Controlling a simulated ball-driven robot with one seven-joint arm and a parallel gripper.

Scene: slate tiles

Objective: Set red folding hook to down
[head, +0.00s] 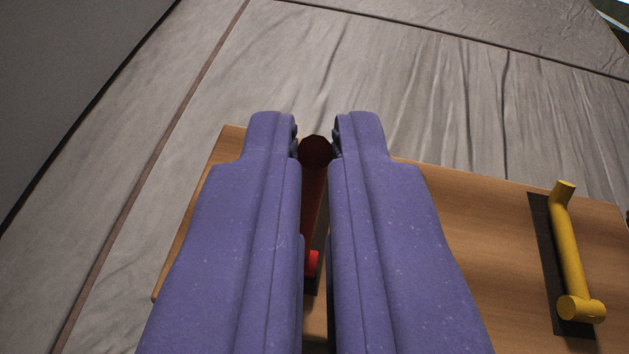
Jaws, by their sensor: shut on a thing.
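The red folding hook (313,190) shows between the two purple fingers of my gripper (316,148). Its dark red round end (316,151) sits between the fingertips, and a brighter red part (314,263) shows lower down in the gap. My gripper is shut on the hook near that round end. The fingers hide most of the hook and its dark backing plate, so I cannot tell its exact angle. The hook is mounted on a wooden board (470,230).
A yellow folding hook (570,255) on a dark plate (545,240) is on the same board at the right. Grey slate tiles (400,80) with dark joints lie beyond the board. A dark grey surface (70,70) fills the upper left. The board between the hooks is clear.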

